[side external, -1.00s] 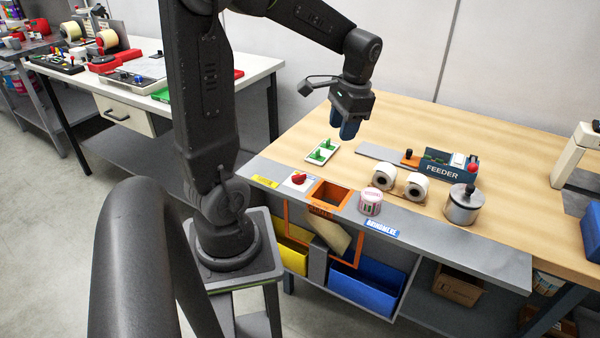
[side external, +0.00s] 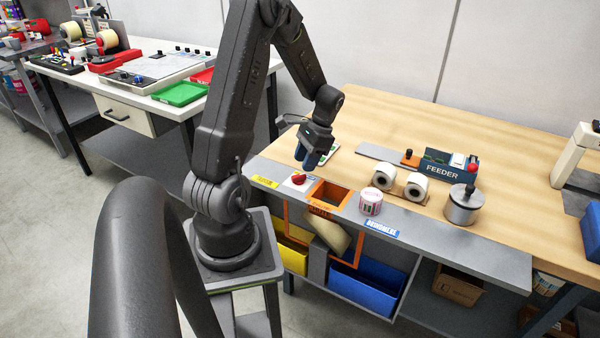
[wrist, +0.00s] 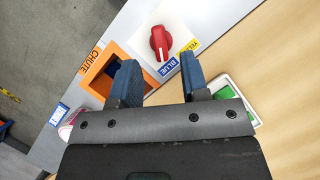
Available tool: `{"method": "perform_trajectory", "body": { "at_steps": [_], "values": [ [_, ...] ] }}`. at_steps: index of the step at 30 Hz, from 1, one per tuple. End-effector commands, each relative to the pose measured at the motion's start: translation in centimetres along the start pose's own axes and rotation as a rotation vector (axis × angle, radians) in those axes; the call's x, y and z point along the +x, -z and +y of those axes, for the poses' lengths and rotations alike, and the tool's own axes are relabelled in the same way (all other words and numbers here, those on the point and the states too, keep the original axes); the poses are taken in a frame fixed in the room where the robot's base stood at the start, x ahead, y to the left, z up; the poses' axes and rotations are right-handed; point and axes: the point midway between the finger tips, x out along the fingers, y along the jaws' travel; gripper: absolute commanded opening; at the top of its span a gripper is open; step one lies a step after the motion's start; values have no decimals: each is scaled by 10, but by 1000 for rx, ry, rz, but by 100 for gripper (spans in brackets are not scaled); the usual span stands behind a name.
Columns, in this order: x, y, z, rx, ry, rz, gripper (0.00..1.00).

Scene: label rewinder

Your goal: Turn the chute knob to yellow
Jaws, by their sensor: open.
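The red chute knob (side external: 298,179) sits on a white plate on the grey front strip of the bench. In the wrist view the knob (wrist: 160,43) has its long grip running roughly up and down the picture. A blue label reading BLUE (wrist: 168,67) lies below it, and a yellow label (wrist: 190,46) lies to its right, partly covered. My gripper (side external: 308,164) is above and just behind the knob, pointing down. Its blue fingers (wrist: 160,80) are open and empty, apart from the knob.
The orange-framed chute opening (side external: 328,194) is beside the knob, with a yellow bin (side external: 292,258) and blue bin (side external: 365,290) below. A striped roll (side external: 371,202), white rolls (side external: 384,177) and a metal cylinder (side external: 462,205) stand to the right. A green-and-white panel (wrist: 236,98) is partly hidden behind my gripper.

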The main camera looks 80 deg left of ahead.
Motion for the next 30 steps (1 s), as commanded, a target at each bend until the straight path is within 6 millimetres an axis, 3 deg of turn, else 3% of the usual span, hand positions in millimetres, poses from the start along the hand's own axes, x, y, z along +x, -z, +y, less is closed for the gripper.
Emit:
{"method": "perform_trajectory", "body": {
  "at_steps": [3,9,20,30],
  "values": [
    [21,-1,1,2,-3,-3,42],
    [40,0,0,0,0,0,42],
    [45,0,0,0,0,1,42],
    [44,0,0,0,1,1,9]
  ]
}}
